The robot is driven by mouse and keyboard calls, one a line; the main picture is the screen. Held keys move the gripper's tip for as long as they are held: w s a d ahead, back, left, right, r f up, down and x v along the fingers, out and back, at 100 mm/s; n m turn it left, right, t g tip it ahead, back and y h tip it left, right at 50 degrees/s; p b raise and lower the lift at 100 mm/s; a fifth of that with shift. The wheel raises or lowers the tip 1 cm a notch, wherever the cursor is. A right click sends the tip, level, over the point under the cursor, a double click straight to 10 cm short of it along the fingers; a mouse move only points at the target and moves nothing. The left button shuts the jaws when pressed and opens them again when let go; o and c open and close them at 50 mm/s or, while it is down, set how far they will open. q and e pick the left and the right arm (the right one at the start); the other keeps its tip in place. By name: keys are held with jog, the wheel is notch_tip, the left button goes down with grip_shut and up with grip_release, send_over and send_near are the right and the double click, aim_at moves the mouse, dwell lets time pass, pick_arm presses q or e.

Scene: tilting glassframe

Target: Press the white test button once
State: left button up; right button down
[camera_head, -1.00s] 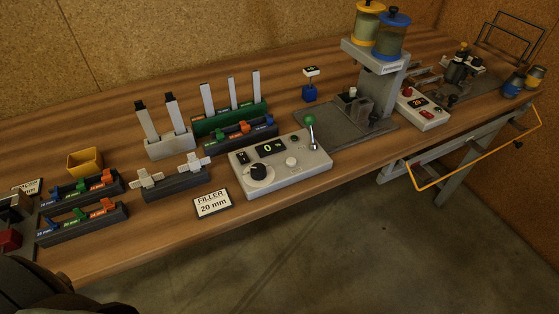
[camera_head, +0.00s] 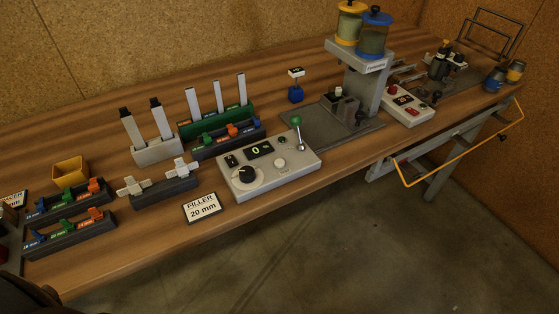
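A light grey control box (camera_head: 300,172) sits near the front edge of the table, in the middle of the view. A round white button (camera_head: 280,165) is on its top face, right of a black knob (camera_head: 247,175) and below a small display (camera_head: 260,150) reading 0. I cannot read a label on the button, and nothing touches it. A lever with a green ball (camera_head: 296,120) stands upright at the box's right back corner. Neither of my grippers is in view.
A FILLER 20 mm sign (camera_head: 202,207) stands left of the box. Racks with coloured clips (camera_head: 68,235) and a yellow bin (camera_head: 70,171) are farther left. A hopper stand with two jars (camera_head: 362,55) and another control box (camera_head: 408,110) are to the right.

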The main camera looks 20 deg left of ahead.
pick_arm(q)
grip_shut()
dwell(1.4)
